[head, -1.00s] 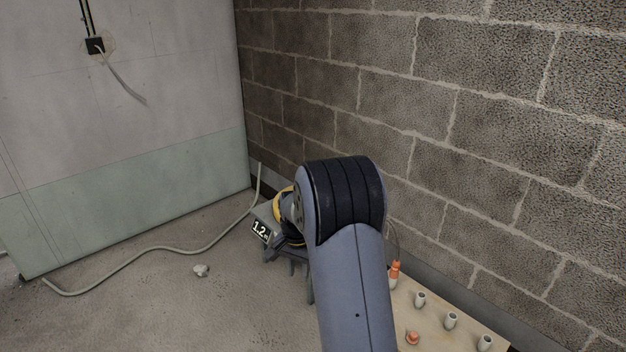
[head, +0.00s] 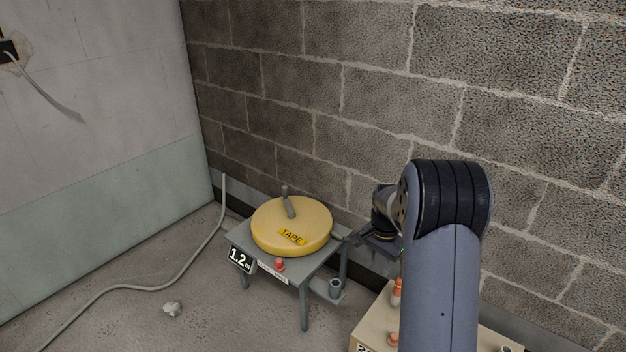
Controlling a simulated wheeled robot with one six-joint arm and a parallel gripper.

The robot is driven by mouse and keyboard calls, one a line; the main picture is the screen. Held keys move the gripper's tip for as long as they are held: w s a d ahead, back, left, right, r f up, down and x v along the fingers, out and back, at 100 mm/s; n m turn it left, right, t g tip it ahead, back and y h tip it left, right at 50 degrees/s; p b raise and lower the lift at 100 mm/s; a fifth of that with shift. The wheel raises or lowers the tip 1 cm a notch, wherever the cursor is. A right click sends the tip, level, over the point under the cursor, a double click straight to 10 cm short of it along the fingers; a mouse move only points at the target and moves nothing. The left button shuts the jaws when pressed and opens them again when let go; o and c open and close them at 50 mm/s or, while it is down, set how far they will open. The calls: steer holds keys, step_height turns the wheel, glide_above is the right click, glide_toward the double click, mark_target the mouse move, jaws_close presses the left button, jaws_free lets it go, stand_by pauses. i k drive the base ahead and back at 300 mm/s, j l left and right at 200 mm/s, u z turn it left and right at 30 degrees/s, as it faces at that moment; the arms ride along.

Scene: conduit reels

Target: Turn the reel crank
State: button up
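The yellow reel (head: 273,232), labelled TAPE, lies flat on a grey stand (head: 317,268) near the corner. Its grey crank (head: 288,204) lies across the top, with a short knob standing up towards the back. My gripper (head: 352,240) is to the right of the reel, beside the stand's right side, and apart from the crank. It is dark, small and partly hidden by my own arm, so its fingers cannot be made out clearly.
A black 1.2 m sign (head: 240,259) and an orange-red piece (head: 279,265) are at the stand's front. A wooden board (head: 371,330) with orange-tipped pieces is at lower right. A block wall (head: 330,110) stands close behind. A cable (head: 140,279) lies on the floor at left.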

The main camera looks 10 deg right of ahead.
mark_target(291, 214)
steer(key=i+j+z, duration=0.1)
steer(key=i+j, duration=0.35)
steer(key=i+j+z, duration=0.1)
steer(key=i+j, duration=0.35)
steer(key=i+j+z, duration=0.1)
steer(key=i+j, duration=0.3)
steer(key=j, duration=0.15)
steer(key=i+j+z, duration=0.1)
steer(key=i+j, duration=0.3)
steer(key=j, duration=0.15)
